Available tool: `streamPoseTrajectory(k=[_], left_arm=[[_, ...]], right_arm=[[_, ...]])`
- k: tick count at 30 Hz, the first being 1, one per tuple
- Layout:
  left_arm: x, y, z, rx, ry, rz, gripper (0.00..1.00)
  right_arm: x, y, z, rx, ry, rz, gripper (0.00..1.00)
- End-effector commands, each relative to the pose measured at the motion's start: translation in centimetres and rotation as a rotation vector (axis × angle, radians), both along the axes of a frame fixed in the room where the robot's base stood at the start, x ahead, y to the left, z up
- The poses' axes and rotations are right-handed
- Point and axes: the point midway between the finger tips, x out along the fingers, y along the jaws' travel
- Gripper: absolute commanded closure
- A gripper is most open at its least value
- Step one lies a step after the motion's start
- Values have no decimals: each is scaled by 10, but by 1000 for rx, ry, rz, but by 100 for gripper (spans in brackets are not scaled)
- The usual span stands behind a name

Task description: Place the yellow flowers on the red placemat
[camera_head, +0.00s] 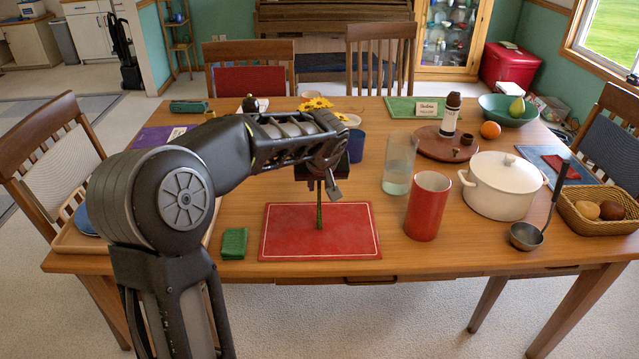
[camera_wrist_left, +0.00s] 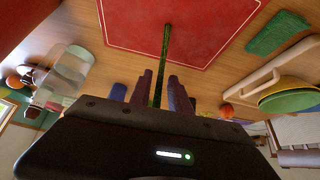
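The yellow flowers (camera_head: 317,103) show above and behind my left arm in the head view. Their green stem (camera_head: 319,208) comes out below my left gripper (camera_head: 322,178) and stands nearly upright. In the left wrist view the stem (camera_wrist_left: 164,50) runs between the two fingers (camera_wrist_left: 160,85), which hold it. The red placemat (camera_head: 285,235) lies flat at the table's front edge; it also shows in the left wrist view (camera_wrist_left: 210,30). The stem's lower end is over the placemat; I cannot tell whether it touches. My arm hides the middle of the flowers. My right gripper is not in view.
A green folded cloth (camera_head: 234,242) lies left of the placemat. A red cup (camera_head: 428,206), a glass of water (camera_head: 398,165) and a white pot (camera_head: 502,186) stand to the right. A blue cup (camera_head: 356,146) is behind the gripper. The placemat's visible surface is otherwise bare.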

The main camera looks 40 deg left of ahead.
Motion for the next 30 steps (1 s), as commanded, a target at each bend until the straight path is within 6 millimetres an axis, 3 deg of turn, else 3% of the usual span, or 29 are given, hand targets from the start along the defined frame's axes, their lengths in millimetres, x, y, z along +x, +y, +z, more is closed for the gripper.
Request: streamPoseTrajectory(k=[5, 17, 23, 30], left_arm=[[0, 0, 0, 0, 0, 0, 62], [-1, -1, 6, 1, -1, 0, 62], [-13, -11, 30, 1, -4, -2, 62], [-34, -29, 74, 1, -5, -2, 62]], right_arm=[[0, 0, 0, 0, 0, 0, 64], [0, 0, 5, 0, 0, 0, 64], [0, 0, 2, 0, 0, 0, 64], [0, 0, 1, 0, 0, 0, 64]])
